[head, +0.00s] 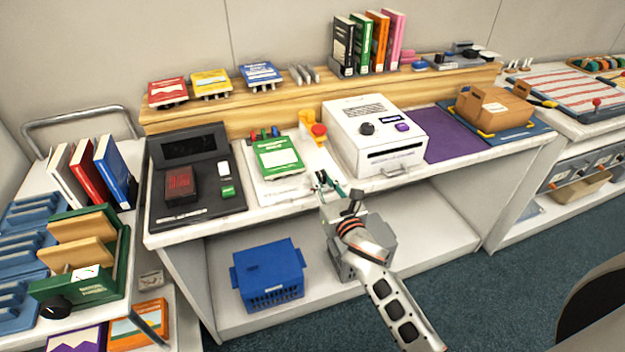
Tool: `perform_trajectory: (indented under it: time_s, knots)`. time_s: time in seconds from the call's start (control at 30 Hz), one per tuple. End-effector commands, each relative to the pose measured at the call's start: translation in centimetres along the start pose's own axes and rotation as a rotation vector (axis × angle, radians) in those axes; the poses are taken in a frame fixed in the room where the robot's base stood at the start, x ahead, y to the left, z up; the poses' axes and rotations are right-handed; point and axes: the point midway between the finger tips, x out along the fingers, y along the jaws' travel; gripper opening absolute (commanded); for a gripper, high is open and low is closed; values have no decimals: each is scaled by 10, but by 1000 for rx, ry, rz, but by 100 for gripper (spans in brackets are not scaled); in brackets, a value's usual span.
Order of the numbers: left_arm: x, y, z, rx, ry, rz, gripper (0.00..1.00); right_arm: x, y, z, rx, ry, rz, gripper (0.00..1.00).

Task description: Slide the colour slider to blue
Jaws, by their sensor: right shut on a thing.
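A white board (254,188) lies on the middle bench with a green booklet (280,157) on it. Small red, green and blue pieces (265,133) stand in a row at its back edge. A yellow stand with a red knob (319,130) is at its back right. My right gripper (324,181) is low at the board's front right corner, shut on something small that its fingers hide. I cannot make out the slider's handle or its setting; whether the held thing is the slider is unclear. My left gripper is out of view.
A white box with a black knob (389,158) stands close right of the gripper. A black console (216,204) is to the left. A wooden shelf (220,119) with books runs behind. A blue crate (268,272) sits below.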

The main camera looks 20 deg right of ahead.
Motion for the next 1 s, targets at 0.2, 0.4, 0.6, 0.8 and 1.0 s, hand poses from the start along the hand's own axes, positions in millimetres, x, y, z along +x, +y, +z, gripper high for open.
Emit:
perform_trajectory:
  time_s: [0.2,0.4,0.6,0.8,1.0]
  knots:
    - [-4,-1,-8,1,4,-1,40,0,-31,1,-4,0,0,0]
    - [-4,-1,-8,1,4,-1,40,0,-35,1,-1,0,-2,0]
    - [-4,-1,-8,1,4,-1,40,0,-36,1,-2,0,-4,30]
    - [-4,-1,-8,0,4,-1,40,0,-35,1,-1,0,-2,35]
    - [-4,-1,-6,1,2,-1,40,-2,-34,0,-1,0,-1,35]
